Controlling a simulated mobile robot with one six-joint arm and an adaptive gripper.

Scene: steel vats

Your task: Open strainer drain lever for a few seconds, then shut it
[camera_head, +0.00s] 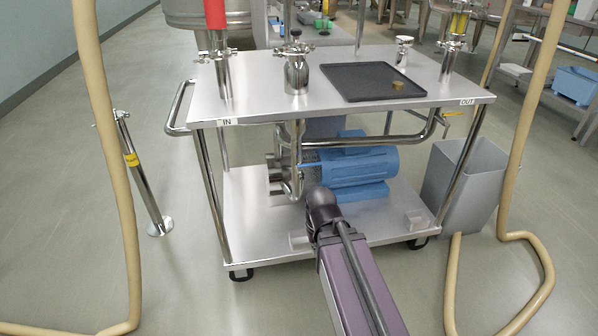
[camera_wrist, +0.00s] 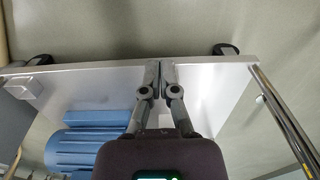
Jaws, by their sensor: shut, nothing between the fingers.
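A steel pump cart (camera_head: 258,200) stands ahead, with pipework and a blue motor (camera_head: 357,168) below its top. A small yellow lever (camera_head: 453,113) sits on the pipe end at the right, under the OUT label and above a grey bin (camera_head: 462,178). A thin blue handle (camera_head: 311,165) shows by the chrome pipe left of the motor. I cannot tell for sure which is the strainer drain lever. My gripper (camera_wrist: 160,77) is shut and empty in the wrist view, over the cart's lower shelf (camera_wrist: 95,88). Its fingers are hidden behind my arm in the head view.
The motor also shows close at left in the wrist view (camera_wrist: 85,145), with a steel post (camera_wrist: 285,115) at right. Beige hoses (camera_head: 105,130) hang on both sides of the cart. A black tray (camera_head: 359,83) lies on top. A steel stand (camera_head: 143,175) is at left.

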